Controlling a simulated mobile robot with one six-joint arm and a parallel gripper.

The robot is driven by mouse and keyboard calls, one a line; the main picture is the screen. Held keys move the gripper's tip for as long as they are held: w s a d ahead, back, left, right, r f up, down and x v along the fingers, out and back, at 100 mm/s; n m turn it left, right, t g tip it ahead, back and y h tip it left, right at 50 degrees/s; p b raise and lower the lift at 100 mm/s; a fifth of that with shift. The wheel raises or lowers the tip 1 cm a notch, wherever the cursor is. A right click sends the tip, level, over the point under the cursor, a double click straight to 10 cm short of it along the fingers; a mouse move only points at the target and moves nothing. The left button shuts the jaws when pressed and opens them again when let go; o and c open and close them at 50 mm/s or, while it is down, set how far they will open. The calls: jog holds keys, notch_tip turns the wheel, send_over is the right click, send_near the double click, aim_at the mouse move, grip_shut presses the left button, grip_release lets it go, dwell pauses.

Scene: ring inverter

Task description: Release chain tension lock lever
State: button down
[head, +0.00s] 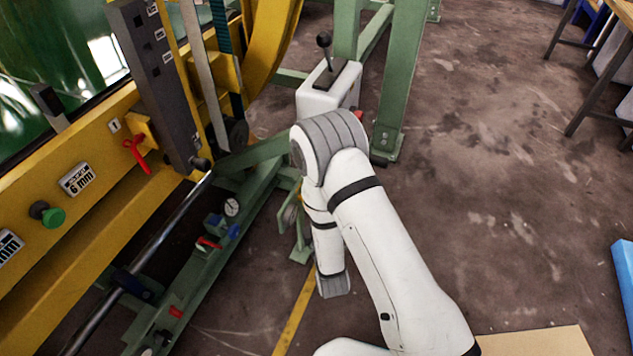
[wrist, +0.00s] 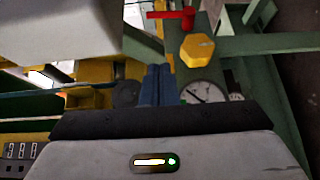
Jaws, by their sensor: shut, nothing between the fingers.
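No label reading chain tension lock can be made out, so I cannot tell which lever it is. A red lever (head: 137,153) sits on the yellow beam at the left in the head view. A smaller red handle (head: 208,243) is low on the green frame beside a gauge (head: 232,207). In the wrist view, a red handle (wrist: 175,18) and a yellow knob (wrist: 197,48) lie beyond my gripper (wrist: 160,70), near a gauge (wrist: 205,92). The gripper's blue fingers are together and empty, apparently apart from both. My arm hides the gripper in the head view.
A white box with a black-knobbed lever (head: 323,40) stands beyond my arm. The yellow beam (head: 60,240) and green frame (head: 180,290) crowd the left. A green post (head: 400,80) rises near the box. Open floor (head: 520,200) lies to the right.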

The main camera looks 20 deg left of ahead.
jog(key=b+x, duration=0.2)
jog(key=x, duration=0.5)
jog(key=shift+w+a+f, duration=0.1)
jog(key=shift+w+a, duration=0.05)
jog(key=shift+w, duration=0.1)
jog(key=shift+w+d+b, duration=0.2)
jog(key=shift+w, duration=0.4)
jog(key=shift+w+d+b, duration=0.15)
jog(key=shift+w+d, duration=0.05)
jog(key=shift+w, duration=0.45)
jog(key=shift+w+d, duration=0.15)
jog(key=shift+w, duration=0.5)
jog(key=shift+d, duration=0.1)
